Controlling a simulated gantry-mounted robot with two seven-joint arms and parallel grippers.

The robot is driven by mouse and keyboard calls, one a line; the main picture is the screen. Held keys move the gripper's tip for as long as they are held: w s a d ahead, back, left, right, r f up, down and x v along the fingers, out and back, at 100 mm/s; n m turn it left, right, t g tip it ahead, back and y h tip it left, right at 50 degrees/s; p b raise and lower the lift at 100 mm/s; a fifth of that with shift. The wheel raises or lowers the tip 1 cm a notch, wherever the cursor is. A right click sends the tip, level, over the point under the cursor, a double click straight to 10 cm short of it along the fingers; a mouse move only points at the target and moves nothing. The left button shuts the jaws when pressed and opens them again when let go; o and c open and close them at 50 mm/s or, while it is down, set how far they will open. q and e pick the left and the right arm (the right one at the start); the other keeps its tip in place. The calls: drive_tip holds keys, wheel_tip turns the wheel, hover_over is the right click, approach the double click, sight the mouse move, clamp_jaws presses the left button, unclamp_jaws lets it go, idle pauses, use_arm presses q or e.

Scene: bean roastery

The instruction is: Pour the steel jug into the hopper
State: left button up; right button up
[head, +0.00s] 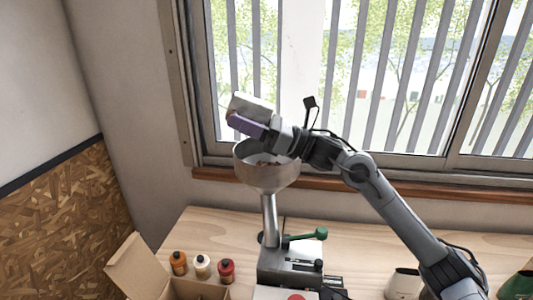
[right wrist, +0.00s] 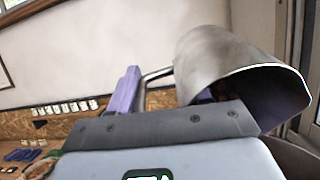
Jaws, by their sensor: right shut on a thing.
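The steel jug (head: 251,103) is held above the hopper (head: 266,176), tilted well over. My right gripper (head: 244,126), with purple fingers, is shut on the jug. In the right wrist view the jug (right wrist: 206,62) lies tipped with its mouth toward the lower right. Its handle (right wrist: 157,75) runs to a purple finger of my right gripper (right wrist: 126,92). A little brown content shows near the jug's mouth. Brown beans show inside the hopper's bowl. The gripper partly covers the jug and the hopper's rim in the head view. My left gripper is not in view.
The hopper's pipe stands on a grey machine (head: 285,268) with a green-handled lever (head: 308,236). Left of it are three small bottles (head: 202,266) and an open cardboard box (head: 136,267). A pale container (head: 404,284) stands at the right. A window is behind.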

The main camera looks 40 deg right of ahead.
sight(250, 107)
drive_tip(key=shift+r, duration=0.15)
drive_tip(key=shift+s+d+r+t+b, duration=0.2)
drive_tip(key=shift+r+t+b, duration=0.15)
drive_tip(key=shift+b, duration=0.35)
drive_tip(key=shift+s+d+r+y+b, duration=0.1)
drive_tip(key=shift+r+y+b, duration=0.3)
drive_tip(key=shift+y+b, duration=0.1)
idle(0.4)
drive_tip(key=shift+s+d+r+t+y+b, duration=0.2)
drive_tip(key=shift+r+t+y+b, duration=0.1)
drive_tip(key=shift+r+t+b, duration=0.2)
idle(0.4)
drive_tip(key=shift+r, duration=0.15)
idle(0.4)
drive_tip(key=shift+r, duration=0.25)
idle(0.4)
drive_tip(key=shift+s+d+r+t+y+b, duration=0.2)
drive_tip(key=shift+r+t+y+b, duration=0.2)
drive_tip(key=shift+r, duration=0.25)
drive_tip(key=shift+d+r, duration=0.1)
drive_tip(key=shift+r, duration=0.35)
